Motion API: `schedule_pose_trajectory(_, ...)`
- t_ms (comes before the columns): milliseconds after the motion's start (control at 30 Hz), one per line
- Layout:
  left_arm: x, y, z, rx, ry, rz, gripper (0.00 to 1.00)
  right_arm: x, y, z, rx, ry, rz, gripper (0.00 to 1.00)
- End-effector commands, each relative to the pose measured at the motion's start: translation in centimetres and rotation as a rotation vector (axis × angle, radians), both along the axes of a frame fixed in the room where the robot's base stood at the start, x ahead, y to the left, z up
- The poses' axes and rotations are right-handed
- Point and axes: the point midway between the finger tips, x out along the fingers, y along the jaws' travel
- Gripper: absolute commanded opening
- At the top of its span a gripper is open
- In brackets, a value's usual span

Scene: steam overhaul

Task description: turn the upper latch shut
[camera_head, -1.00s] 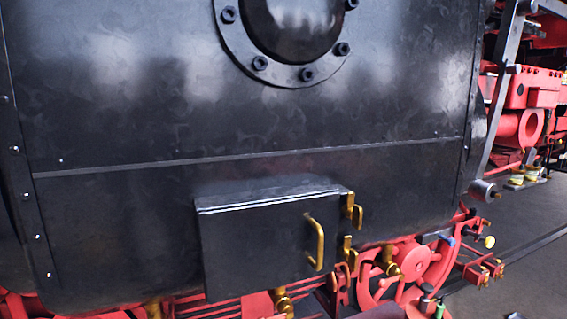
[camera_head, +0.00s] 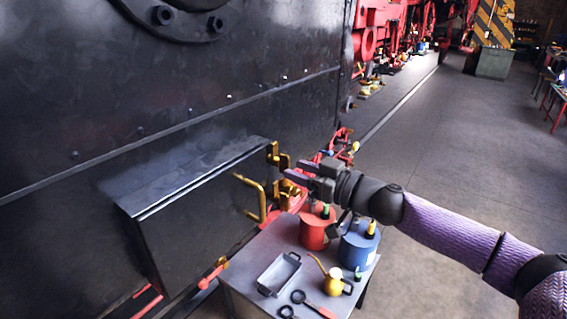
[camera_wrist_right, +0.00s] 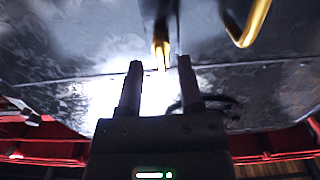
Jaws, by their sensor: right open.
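A black box with a hinged door (camera_head: 190,220) is fixed to the locomotive's dark side. At its right edge are two brass latches, the upper latch (camera_head: 273,153) and the lower latch (camera_head: 287,190). A brass handle (camera_head: 254,197) is on the door. My right gripper (camera_head: 291,169) is open, its fingers pointing left close to the latches. In the right wrist view a brass piece (camera_wrist_right: 161,48) shows between and just beyond the open fingertips (camera_wrist_right: 159,63); I cannot tell which latch it is or whether they touch. My left gripper is not in view.
A grey table (camera_head: 240,283) below holds a red can (camera_head: 313,234), a blue can (camera_head: 354,251), a small tray (camera_head: 279,273), a brass oil can (camera_head: 333,284) and tools. Open floor (camera_head: 470,170) lies to the right.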

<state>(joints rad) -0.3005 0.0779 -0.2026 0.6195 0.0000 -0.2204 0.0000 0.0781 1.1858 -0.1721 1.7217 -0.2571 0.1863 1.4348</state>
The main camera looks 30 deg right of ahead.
Motion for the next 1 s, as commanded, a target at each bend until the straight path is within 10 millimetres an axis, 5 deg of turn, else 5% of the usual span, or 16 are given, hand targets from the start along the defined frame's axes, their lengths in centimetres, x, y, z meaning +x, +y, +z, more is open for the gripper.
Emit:
schedule_pose_trajectory(300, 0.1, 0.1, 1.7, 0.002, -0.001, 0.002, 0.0, 2.9, 1.3, 0.3, 0.002, -0.002, 0.002, 0.47)
schedule_pose_trajectory(667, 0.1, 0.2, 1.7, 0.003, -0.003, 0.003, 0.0, 3.4, 1.6, 0.1, -0.002, 0.0, 0.004, 0.47)
schedule_pose_trajectory(900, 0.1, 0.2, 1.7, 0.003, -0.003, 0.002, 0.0, 3.4, 1.5, 0.1, -0.002, -0.001, 0.004, 0.0)
schedule_pose_trajectory(1000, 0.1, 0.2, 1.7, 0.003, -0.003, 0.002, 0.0, 3.4, 1.5, 0.1, -0.002, -0.001, 0.004, 0.0)
